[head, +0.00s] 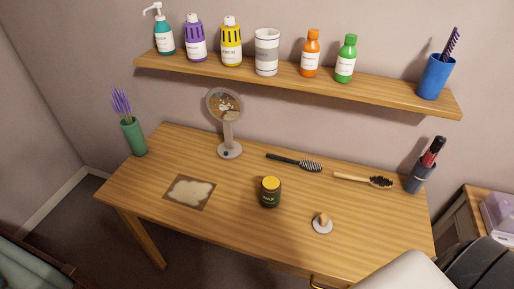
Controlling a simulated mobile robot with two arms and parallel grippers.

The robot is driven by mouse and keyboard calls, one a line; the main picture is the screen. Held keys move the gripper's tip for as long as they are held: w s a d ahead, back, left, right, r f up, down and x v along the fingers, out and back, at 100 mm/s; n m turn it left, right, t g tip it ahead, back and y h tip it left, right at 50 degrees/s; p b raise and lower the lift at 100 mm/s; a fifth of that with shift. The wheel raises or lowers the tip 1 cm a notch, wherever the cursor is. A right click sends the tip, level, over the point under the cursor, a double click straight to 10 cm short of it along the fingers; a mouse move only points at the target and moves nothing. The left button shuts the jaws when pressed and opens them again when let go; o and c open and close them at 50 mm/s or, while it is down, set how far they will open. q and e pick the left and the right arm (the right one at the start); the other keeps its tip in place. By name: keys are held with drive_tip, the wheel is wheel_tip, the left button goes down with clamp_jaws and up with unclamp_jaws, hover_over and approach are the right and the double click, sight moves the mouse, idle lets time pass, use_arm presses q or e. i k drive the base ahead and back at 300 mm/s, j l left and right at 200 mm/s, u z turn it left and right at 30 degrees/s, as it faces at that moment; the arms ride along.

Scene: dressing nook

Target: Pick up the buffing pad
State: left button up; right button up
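The buffing pad (323,227) looks to be the small round pale disc with a wooden knob on top. It lies flat on the wooden table (250,245) near its front edge, right of the middle, with nothing touching it. A dark jar with a yellow lid, marked wax (270,192), stands to its left and a little farther back. Neither of my grippers shows in the head view.
Behind the pad lie a dark-handled brush (295,162) and a wooden brush (364,179). A dark cup (420,178) stands at the right end. A round mirror (229,150) and a stained mat (188,192) are left. A bottle-lined shelf (300,84) overhangs the back.

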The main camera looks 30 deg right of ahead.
sight(322, 224)
drive_tip(key=z, duration=0.95)
